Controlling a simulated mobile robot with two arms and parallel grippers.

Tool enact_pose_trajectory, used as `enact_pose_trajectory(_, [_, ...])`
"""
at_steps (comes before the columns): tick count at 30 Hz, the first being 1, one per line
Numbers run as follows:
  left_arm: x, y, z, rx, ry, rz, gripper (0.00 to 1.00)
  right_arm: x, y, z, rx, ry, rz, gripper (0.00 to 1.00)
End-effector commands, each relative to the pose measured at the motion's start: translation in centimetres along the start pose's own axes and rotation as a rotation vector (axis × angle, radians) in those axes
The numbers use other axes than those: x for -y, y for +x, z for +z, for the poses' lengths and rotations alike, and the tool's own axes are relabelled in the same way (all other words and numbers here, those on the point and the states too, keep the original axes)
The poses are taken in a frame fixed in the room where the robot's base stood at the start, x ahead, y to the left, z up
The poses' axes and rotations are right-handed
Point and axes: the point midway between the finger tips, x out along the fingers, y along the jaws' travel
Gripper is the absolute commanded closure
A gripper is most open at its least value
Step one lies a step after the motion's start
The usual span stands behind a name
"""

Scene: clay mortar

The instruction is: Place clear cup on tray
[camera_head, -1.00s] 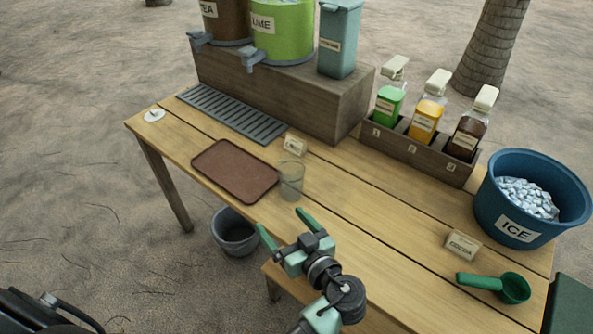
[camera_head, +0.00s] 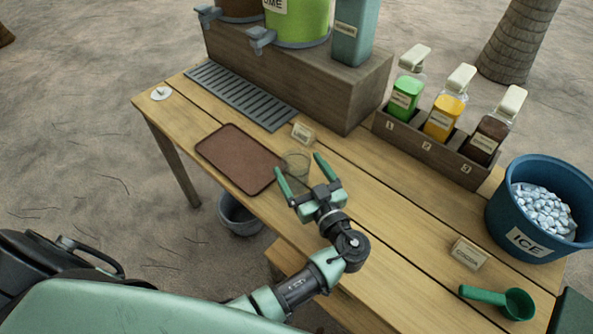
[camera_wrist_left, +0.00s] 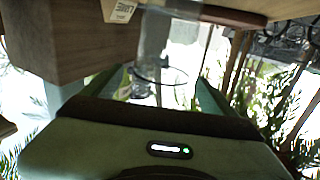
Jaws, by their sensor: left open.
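The clear cup (camera_head: 296,162) stands upright on the wooden table, just right of the brown tray (camera_head: 238,159). The tray lies flat and empty. My left gripper (camera_head: 299,166) is open, with its green fingers reaching toward the cup; one finger is at each side of its near part. The lower part of the cup is partly hidden by the gripper. In the left wrist view the cup (camera_wrist_left: 165,45) appears between the fingers, and the picture is upside down. I cannot tell whether the fingers touch the cup. My right gripper is not in view.
A small label card (camera_head: 303,132) stands behind the cup. A grey drip grate (camera_head: 240,95) lies behind the tray. A bottle rack (camera_head: 435,145), an ice bucket (camera_head: 540,210), another card (camera_head: 469,254) and a green scoop (camera_head: 500,298) are to the right. A grey bucket (camera_head: 240,215) is below the table.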

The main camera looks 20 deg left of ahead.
Motion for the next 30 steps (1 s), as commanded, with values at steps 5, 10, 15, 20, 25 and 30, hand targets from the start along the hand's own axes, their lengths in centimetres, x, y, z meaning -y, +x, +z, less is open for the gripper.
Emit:
enact_pose_trajectory(5, [0.1,2.3,-0.1,0.0,0.001,0.0,0.12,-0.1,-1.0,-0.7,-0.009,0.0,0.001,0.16])
enact_pose_trajectory(10, [0.1,2.4,0.1,0.002,0.0,0.001,0.12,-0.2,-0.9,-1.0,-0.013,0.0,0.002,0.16])
enact_pose_trajectory(15, [0.1,2.3,0.1,0.002,0.001,0.001,0.49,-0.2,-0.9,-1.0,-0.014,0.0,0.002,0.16])
enact_pose_trajectory(20, [0.1,2.3,0.1,0.002,0.001,0.001,0.93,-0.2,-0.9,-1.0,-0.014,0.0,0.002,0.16])
enact_pose_trajectory(25, [0.1,2.3,0.1,0.002,0.001,0.001,1.0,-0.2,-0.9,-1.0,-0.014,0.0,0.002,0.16])
enact_pose_trajectory(30, [0.0,2.5,-0.2,0.002,0.0,0.001,1.0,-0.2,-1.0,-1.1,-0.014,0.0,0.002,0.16])
